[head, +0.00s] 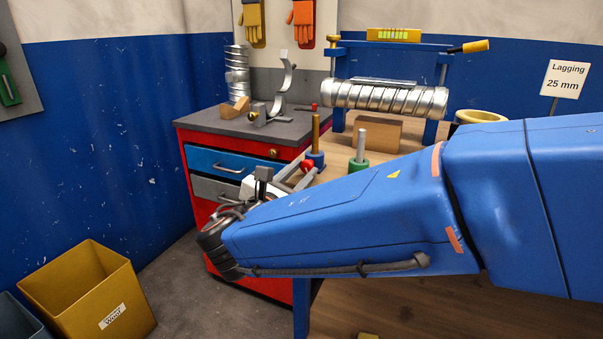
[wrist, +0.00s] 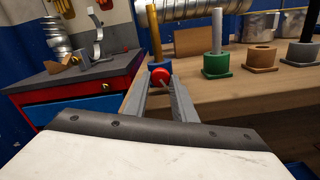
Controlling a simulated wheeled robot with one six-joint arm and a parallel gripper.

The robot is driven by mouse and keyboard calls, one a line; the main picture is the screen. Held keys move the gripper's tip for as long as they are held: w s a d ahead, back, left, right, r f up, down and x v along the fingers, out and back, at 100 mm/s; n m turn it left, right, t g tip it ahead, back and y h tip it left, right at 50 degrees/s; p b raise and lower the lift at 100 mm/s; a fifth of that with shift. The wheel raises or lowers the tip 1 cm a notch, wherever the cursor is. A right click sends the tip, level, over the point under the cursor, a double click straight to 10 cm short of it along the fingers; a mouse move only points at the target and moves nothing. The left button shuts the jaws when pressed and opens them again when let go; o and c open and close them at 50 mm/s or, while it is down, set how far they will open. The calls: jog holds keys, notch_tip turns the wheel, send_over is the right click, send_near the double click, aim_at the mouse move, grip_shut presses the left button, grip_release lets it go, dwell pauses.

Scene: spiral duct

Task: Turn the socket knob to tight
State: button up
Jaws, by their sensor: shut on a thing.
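The red socket knob (head: 307,165) faces the table's left front edge, just in front of a blue socket base (head: 317,158) holding an upright brass-coloured post (head: 315,131). In the wrist view the knob (wrist: 160,77) sits between the far ends of my two grey fingers, with a pale line or slot on its face. My gripper (wrist: 161,80) is shut on the knob; it also shows in the head view (head: 298,174), partly behind my blue arm. No tight or loose marking is readable, so the knob's setting cannot be told.
A green socket (head: 359,166) with a grey post stands close to the right. A spiral duct (head: 385,97) lies behind, above a wooden block (head: 378,132). A red drawer cabinet (head: 197,150) is left.

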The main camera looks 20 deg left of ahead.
jog(key=o, duration=1)
jog(key=shift+o, duration=0.2)
jog(key=s+a, duration=0.1)
jog(key=s, duration=1.6)
jog(key=shift+s+a, duration=0.2)
